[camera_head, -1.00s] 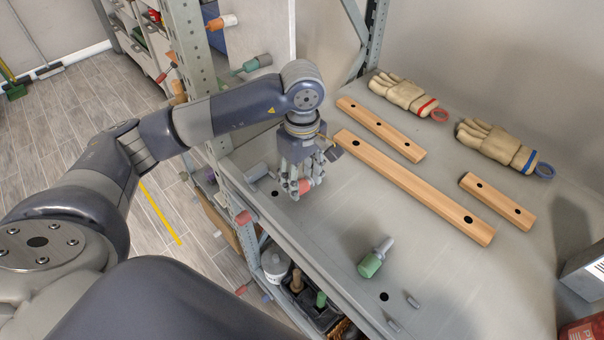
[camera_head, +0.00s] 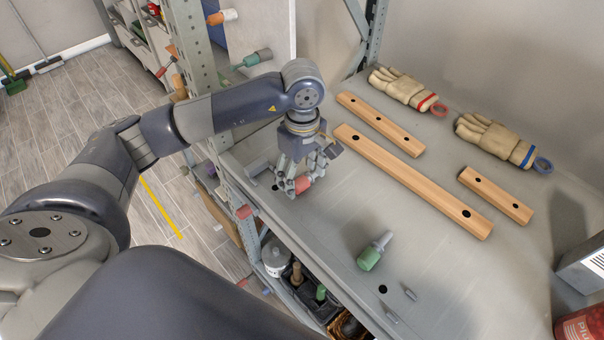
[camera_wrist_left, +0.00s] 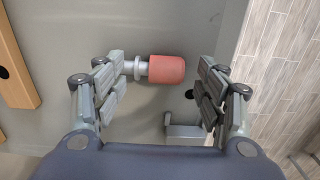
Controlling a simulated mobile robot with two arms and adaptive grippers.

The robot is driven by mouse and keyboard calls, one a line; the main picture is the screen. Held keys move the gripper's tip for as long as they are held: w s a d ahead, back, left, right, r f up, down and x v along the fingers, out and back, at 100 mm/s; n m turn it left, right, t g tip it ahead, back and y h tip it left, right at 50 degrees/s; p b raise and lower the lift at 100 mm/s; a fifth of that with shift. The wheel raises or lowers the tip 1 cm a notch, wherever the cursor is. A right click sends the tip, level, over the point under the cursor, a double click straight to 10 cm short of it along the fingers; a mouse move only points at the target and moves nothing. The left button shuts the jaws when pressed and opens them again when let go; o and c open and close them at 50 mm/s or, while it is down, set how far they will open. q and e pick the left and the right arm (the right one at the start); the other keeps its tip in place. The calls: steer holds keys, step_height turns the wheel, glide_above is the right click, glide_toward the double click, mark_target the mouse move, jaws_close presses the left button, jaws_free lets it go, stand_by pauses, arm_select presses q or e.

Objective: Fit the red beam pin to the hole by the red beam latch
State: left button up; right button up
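The red beam pin (camera_head: 303,184), a red handle with a thin pale shank, lies on its side by the grey shelf's front edge. My left gripper (camera_head: 296,180) is over it, fingers spread. My right gripper is not in view.
A green-handled pin (camera_head: 370,255) lies near another hole (camera_head: 383,289). Wooden beams (camera_head: 415,182) and work gloves (camera_head: 405,88) lie farther back. The shelf between the pins is clear.

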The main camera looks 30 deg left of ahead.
mark_target(302, 176)
arm_select(q)
steer(key=r+b, duration=0.1)
steer(key=r, duration=0.1)
steer(key=w+r+b, duration=0.1)
steer(key=r+b, duration=0.1)
steer(key=shift+w+a, duration=0.1)
steer(key=shift+a, duration=0.05)
step_height(302, 176, up, 6)
steer(key=shift+f, duration=0.15)
